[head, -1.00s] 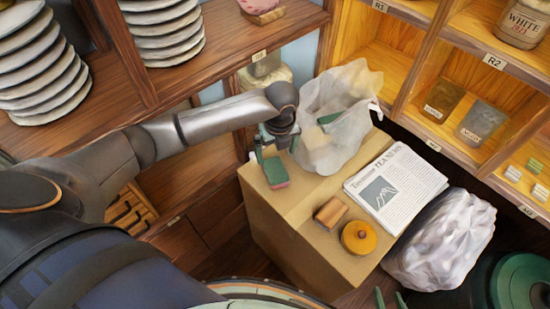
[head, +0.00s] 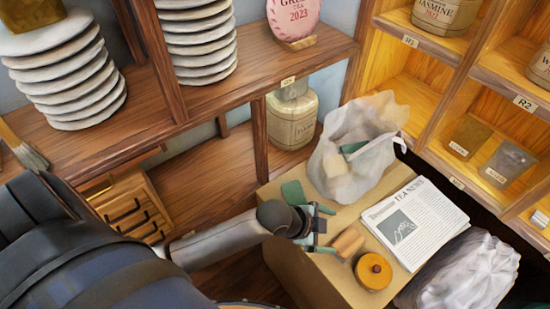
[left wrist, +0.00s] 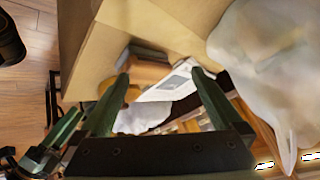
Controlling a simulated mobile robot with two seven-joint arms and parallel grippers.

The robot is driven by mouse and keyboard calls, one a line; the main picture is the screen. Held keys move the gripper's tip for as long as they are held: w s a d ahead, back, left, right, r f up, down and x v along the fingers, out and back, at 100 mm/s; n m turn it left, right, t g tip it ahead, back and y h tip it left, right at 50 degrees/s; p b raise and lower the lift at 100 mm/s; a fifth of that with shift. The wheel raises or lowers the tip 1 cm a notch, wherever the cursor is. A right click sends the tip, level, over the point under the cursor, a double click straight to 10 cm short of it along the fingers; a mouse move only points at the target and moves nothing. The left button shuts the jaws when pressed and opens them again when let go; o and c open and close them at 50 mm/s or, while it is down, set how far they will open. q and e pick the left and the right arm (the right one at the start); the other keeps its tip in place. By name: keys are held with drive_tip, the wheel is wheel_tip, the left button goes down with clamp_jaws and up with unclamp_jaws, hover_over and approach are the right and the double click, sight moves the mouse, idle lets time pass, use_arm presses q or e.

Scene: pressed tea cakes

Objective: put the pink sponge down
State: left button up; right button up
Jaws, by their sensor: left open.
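The sponge (head: 293,193) lies on the top of the cardboard box (head: 345,282), near its back left corner. Its green face shows; no pink side can be made out now. My left gripper (head: 322,224) is open and empty, over the box just below and right of the sponge and apart from it. In the left wrist view its two green fingers (left wrist: 155,95) stand wide apart with nothing held between them. What looks like my right gripper (left wrist: 50,140) shows at the lower left there; its jaws are unclear. It is not in the head view.
On the box are a wooden block (head: 347,242), a round orange tin (head: 373,271), a newspaper stack (head: 415,222) and a whitish bag (head: 350,178) with a green thing at its mouth. A crumpled bag (head: 462,275) is beside the box. Shelves stand behind and right.

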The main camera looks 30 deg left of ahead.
use_arm(q)
drive_tip(key=s+a+f+n, duration=0.1)
drive_tip(key=s+n, duration=0.1)
drive_tip(key=s+a+f+n+t, duration=0.1)
drive_tip(key=f+n, duration=0.1)
drive_tip(key=s+a+f+n+y, duration=0.1)
drive_tip(key=s+n, duration=0.1)
drive_tip(key=n, duration=0.1)
drive_tip(key=shift+s+a+f+t, duration=0.15)
drive_tip(key=shift+s+a+t, duration=0.2)
drive_tip(key=shift+a+t, duration=0.05)
drive_tip(key=s+a+f+n+t+y, duration=0.1)
drive_tip(key=s+a+f+n, duration=0.1)
drive_tip(key=s+a+n, duration=0.2)
drive_tip(key=shift+s+a+y, duration=0.2)
drive_tip(key=shift+s+y, duration=0.1)
drive_tip(key=shift+s, duration=0.55)
